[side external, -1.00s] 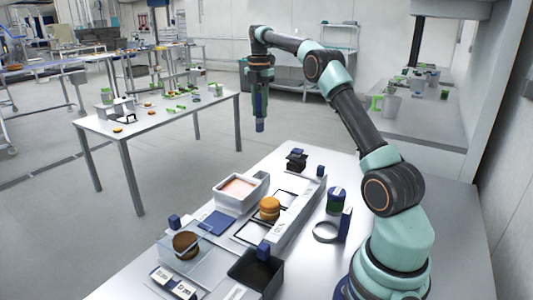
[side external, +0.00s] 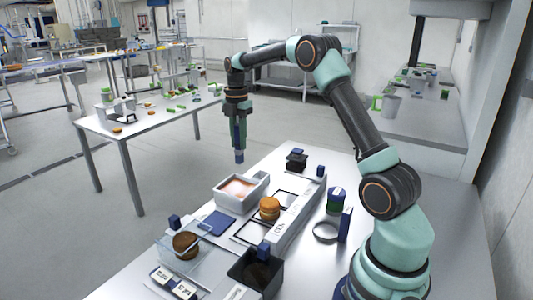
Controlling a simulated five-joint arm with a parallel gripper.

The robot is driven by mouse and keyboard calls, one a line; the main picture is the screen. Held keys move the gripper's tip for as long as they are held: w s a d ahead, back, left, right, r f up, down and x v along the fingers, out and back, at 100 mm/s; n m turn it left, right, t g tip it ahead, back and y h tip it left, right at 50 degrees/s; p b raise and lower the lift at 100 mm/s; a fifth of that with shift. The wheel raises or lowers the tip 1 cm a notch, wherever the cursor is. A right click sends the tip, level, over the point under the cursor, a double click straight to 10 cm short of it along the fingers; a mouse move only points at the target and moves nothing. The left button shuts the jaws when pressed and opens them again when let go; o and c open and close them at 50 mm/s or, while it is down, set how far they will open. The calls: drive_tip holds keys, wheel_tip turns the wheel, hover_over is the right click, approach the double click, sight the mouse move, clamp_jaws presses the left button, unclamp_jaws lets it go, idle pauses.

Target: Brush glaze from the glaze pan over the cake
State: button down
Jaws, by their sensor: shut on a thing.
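The glaze pan (side external: 222,200) is a white rectangular tray with pale pink-orange glaze in it, near the table's far edge. The cake (side external: 269,207) is a golden-brown layered round standing just right of the pan, beside a dark square outline. My gripper (side external: 238,128) points down above and slightly behind the pan, shut on a slim dark upright tool with a blue end, which looks like the brush (side external: 239,156). The brush end is clear of the glaze, above it in the picture. Its bristles are too small to make out.
A darker round (side external: 186,243) sits in a clear box at the front left. A dark open bin (side external: 255,272) stands at the front. A long white rail (side external: 299,215) runs right of the cake. A blue-green jar (side external: 335,200) and a dark ring (side external: 326,232) lie further right.

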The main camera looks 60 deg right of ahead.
drive_tip(key=shift+s+a+f, duration=0.1)
drive_tip(key=shift+a+f, duration=0.2)
drive_tip(key=shift+f, duration=0.95)
drive_tip(key=shift+a+f, duration=0.35)
drive_tip(key=shift+f, duration=0.9)
drive_tip(key=shift+s+a+f, duration=0.1)
drive_tip(key=shift+a+f, duration=0.2)
drive_tip(key=shift+f, duration=0.95)
drive_tip(key=shift+f, duration=0.6)
wheel_tip(320, 180, up, 7)
drive_tip(key=shift+a+r, duration=0.1)
idle(0.6)
